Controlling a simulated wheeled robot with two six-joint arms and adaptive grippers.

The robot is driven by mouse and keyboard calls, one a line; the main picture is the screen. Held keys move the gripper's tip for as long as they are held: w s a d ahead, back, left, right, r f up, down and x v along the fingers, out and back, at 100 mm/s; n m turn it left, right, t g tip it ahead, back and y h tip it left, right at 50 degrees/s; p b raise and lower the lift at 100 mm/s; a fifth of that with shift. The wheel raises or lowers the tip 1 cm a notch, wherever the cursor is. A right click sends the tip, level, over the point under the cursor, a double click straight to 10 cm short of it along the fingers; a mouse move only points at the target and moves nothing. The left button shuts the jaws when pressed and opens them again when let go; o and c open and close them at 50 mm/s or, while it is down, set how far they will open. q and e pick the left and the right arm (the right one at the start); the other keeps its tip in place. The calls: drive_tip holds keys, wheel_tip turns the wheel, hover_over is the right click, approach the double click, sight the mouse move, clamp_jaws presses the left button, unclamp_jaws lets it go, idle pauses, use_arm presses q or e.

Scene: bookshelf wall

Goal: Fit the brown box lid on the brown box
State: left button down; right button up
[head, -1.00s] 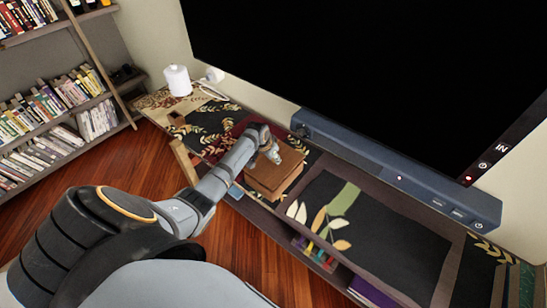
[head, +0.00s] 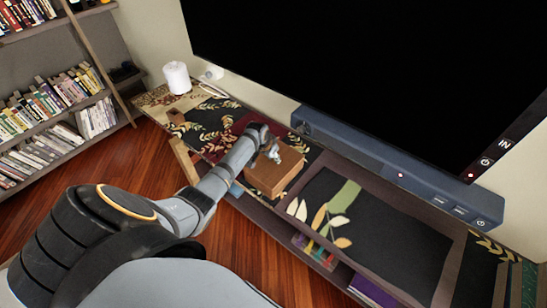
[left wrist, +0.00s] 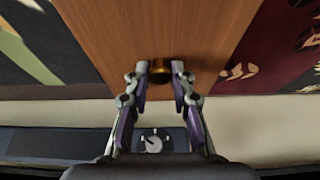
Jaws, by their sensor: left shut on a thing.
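The brown box (head: 268,186) stands on the low console under the screen. The brown box lid (head: 291,161) lies over its top, and the two look like one block, with no clear gap at this size. My left gripper (head: 274,154) is above the lid, pointing down. The lid hides the box there. My right gripper is not in view.
A blue-grey soundbar (head: 400,172) runs behind the box, under the large black screen (head: 370,70). A white roll (head: 177,78) stands at the console's far left. Dark patterned cloth surrounds the box. A bookshelf (head: 60,110) is at left.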

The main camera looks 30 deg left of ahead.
use_arm(q)
drive_tip(key=shift+f, duration=0.1)
drive_tip(key=c, duration=1.1)
unclamp_jaws()
drive_tip(key=shift+o, duration=0.2)
drive_tip(key=v, duration=1.2)
